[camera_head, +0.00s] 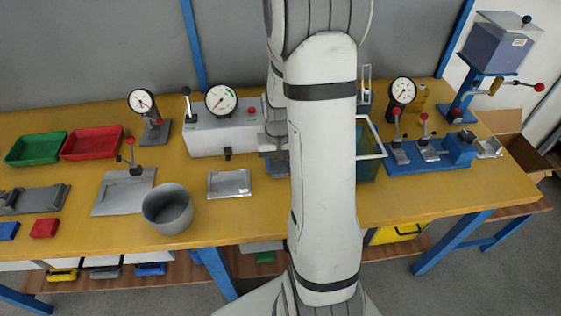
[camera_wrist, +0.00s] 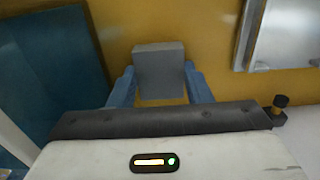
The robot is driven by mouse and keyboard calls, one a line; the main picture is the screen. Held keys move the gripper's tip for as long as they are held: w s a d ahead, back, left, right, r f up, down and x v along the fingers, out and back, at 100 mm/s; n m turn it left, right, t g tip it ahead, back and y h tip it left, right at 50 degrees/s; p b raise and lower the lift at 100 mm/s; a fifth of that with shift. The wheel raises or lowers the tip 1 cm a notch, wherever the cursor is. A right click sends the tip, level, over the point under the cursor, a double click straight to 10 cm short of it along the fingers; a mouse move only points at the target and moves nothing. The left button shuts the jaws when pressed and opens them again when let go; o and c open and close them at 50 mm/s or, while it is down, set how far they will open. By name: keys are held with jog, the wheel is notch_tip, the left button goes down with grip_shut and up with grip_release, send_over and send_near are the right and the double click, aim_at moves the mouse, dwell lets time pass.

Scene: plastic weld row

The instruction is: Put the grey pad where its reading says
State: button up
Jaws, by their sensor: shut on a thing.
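The grey pad (camera_wrist: 160,68) is a small block between the two blue fingers of my gripper (camera_wrist: 160,88) in the wrist view. My gripper is shut on it, above the yellow bench top. In the head view my arm hides the pad and the fingers. A green tray (camera_head: 37,149) and a red tray (camera_head: 92,143) stand at the left, both looking empty. A white box (camera_head: 222,132) carries a round dial (camera_head: 221,100) with a green part on its face. Smaller dials stand at left (camera_head: 142,101) and right (camera_head: 403,91); their readings are too small to tell.
A grey round pot (camera_head: 168,209) stands near the front edge. A metal plate (camera_head: 229,184) lies before the white box. A teal see-through panel (camera_head: 370,155) stands right of my arm; the blue fixture (camera_head: 430,160) with levers is farther right.

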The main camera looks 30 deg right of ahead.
jog(key=o, duration=1.1)
